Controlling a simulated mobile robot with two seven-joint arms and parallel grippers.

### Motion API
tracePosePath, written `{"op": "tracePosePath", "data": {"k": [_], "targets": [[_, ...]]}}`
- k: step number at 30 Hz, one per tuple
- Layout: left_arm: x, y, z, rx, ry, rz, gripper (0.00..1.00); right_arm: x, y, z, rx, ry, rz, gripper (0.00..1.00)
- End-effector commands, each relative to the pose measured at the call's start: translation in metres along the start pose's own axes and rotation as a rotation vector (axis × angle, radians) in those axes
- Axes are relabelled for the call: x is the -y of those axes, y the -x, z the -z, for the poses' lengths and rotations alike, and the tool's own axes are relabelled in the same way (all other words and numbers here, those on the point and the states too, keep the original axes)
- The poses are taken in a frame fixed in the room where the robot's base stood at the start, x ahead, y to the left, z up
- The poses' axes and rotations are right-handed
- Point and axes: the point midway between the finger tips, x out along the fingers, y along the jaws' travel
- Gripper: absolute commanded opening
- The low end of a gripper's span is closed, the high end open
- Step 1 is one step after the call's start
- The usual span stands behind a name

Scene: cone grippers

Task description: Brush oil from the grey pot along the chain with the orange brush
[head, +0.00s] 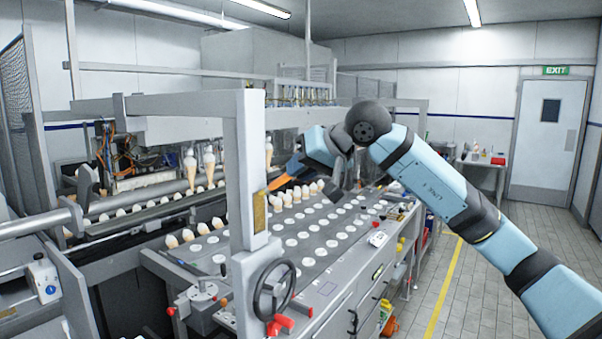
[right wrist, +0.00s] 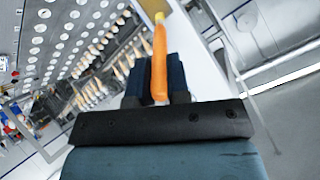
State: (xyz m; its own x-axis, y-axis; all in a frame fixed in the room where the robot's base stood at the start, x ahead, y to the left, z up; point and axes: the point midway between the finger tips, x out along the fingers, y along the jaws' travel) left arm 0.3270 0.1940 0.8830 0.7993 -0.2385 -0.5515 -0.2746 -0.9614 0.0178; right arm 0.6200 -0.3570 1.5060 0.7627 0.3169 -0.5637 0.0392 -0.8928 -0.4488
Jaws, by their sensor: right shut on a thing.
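The orange brush (head: 281,182) is held in my right gripper (head: 301,163), just right of the grey upright post in the head view. It slants down and left, and the post hides its far end. In the right wrist view the orange brush (right wrist: 160,62) sticks out from between the dark fingers of my right gripper (right wrist: 159,82), with a yellowish part at its far end. The gripper is shut on it, above the machine. I cannot make out the grey pot or the chain for certain in either view. My left gripper is not in view.
The grey upright post (head: 249,180) stands close left of the brush. Rows of cones (head: 300,192) stand in the plate with round white holes (head: 322,252) below my right arm. A handwheel (head: 273,290) is at the front. The tiled floor (head: 490,290) at right is clear.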

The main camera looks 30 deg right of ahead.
Motion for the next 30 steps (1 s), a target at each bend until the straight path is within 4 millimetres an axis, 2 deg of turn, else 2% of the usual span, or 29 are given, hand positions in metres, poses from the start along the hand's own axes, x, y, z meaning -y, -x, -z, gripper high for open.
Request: {"op": "tracePosePath", "data": {"k": [5, 30], "targets": [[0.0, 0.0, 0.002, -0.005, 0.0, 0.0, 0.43, 0.0, 0.0, 0.0, 0.0, 0.0, 0.0, 0.0], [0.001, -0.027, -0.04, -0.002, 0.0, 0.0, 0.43, -0.025, -0.031, -0.039, 0.0, 0.0, 0.0, 0.0]]}}
